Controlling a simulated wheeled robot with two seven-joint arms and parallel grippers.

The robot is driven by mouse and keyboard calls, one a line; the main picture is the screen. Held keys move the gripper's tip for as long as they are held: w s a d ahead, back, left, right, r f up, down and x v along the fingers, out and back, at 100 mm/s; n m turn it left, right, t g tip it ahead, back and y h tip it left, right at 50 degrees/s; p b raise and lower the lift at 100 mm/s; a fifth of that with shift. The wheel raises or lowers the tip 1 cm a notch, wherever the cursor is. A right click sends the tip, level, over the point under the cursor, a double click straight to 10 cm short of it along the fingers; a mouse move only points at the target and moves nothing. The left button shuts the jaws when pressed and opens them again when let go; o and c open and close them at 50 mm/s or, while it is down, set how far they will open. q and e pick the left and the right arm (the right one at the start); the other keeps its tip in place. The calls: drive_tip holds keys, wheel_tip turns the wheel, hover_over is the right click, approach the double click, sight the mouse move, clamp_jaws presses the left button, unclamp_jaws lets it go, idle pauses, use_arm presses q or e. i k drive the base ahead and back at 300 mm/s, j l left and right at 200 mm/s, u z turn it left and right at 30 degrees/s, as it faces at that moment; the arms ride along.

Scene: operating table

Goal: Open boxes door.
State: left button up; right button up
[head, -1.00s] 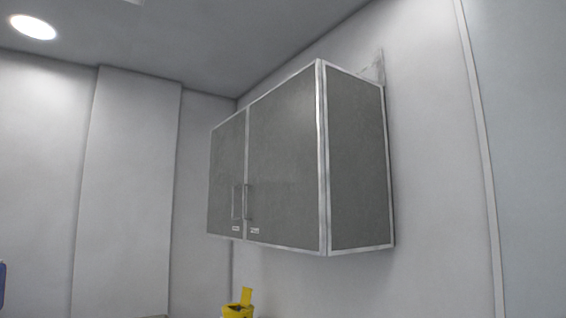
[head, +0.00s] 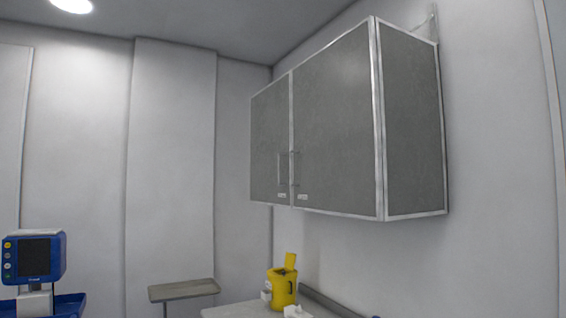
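A grey wall cabinet with pale metal edging hangs on the right wall in the head view. Its left door (head: 269,140) and its right door (head: 333,122) are both shut. Two upright bar handles (head: 294,169) stand side by side where the doors meet, near their lower ends. A small white label sits below each handle. The cabinet's side panel (head: 413,122) faces me on the right. Neither of my grippers shows in the head view.
Below the cabinet, a yellow container (head: 283,289) with its lid up stands on a pale counter (head: 232,311) with small white items. A grey tray stand (head: 183,291) is left of it. A blue monitor device (head: 34,258) stands at the lower left.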

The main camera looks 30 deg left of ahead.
sight(335, 154)
drive_tip(key=i+j, duration=0.1)
drive_tip(key=j, duration=0.4)
drive_tip(key=i+j, duration=0.1)
drive_tip(key=j, duration=0.45)
drive_tip(key=i+j, duration=0.1)
drive_tip(key=j, duration=0.4)
drive_tip(key=i+j, duration=0.1)
drive_tip(key=j, duration=0.45)
drive_tip(key=i+j, duration=0.1)
drive_tip(key=j, duration=0.4)
drive_tip(key=i+j, duration=0.1)
drive_tip(key=j, duration=0.45)
